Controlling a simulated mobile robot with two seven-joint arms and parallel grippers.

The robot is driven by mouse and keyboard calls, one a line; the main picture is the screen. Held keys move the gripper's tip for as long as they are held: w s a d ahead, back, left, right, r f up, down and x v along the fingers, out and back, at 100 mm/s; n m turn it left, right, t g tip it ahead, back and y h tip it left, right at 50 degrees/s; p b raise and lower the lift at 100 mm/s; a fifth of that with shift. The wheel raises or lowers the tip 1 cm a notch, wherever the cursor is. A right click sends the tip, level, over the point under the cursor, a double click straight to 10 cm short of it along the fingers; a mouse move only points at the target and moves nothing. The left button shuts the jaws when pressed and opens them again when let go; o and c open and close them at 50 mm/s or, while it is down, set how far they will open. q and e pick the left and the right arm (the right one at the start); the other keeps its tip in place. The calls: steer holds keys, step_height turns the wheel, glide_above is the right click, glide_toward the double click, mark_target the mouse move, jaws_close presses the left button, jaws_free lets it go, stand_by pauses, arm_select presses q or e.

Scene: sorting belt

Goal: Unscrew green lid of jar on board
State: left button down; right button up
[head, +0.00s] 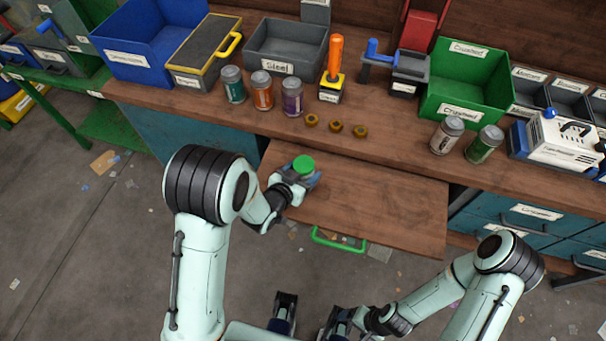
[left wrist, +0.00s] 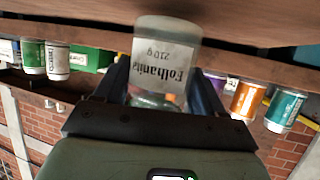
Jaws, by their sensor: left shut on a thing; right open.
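A clear jar (left wrist: 165,45) with a white label reading "Folhanita 210g" appears upside down in the left wrist view. It stands on the brown pull-out board (head: 380,205). Its round green lid (head: 303,165) shows in the head view at the board's left part. My left gripper (head: 302,180) is shut on the jar from the near side, with a finger on each side. The lid shows above the fingers; exactly where they touch is hard to see. My right gripper (head: 312,314) is open and empty at the bottom of the head view, well away from the jar.
Behind the board, the workbench holds several cans (head: 262,90), some small brown rings (head: 336,127), a grey Steel bin (head: 262,49) and a green bin (head: 437,101). A green handle (head: 338,246) hangs at the board's front. The board's right part is clear.

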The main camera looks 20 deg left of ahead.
arm_select(q)
steer(key=shift+f, duration=0.55)
steer(key=shift+f+b, duration=0.2)
steer(key=shift+b, duration=0.1)
steer(key=shift+c, duration=0.5)
jaws_free()
steer(key=shift+r, duration=0.1)
